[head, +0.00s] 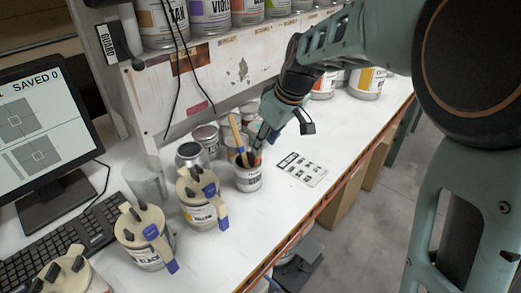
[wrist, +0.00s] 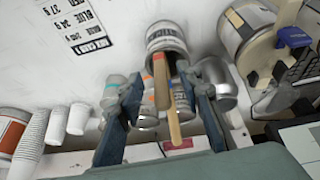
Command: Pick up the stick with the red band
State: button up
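A can (head: 248,178) stands on the white bench with stirring sticks upright in it; it also shows in the wrist view (wrist: 165,38). In the wrist view a stick with a red part (wrist: 160,82) stands out of the can, overlapping a tan wooden length (wrist: 174,125); I cannot tell if these are one stick or two. In the head view a tan stick (head: 237,135) leans out of the can. My gripper (head: 257,150) is at the can's mouth. In the wrist view its two fingers are apart, on either side of the sticks, with gaps showing. The stick's lower end is hidden in the can.
Lidded cans with blue handles (head: 202,203) stand left of the can, and metal cans (head: 206,138) stand behind it. A label sheet (head: 301,168) lies to the right. A shelf of paint cans runs above.

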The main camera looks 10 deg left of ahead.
aim_at(258, 159)
jog(key=shift+w+a+p+x, duration=0.15)
jog(key=shift+p+x, duration=0.2)
jog(key=shift+x, duration=1.5)
jog(key=shift+w+a+p+x, duration=0.1)
jog(key=shift+a+p+x, duration=0.2)
jog(key=shift+x, duration=1.5)
jog(key=shift+d+r, duration=0.1)
jog(key=shift+r, duration=0.1)
grip_shut()
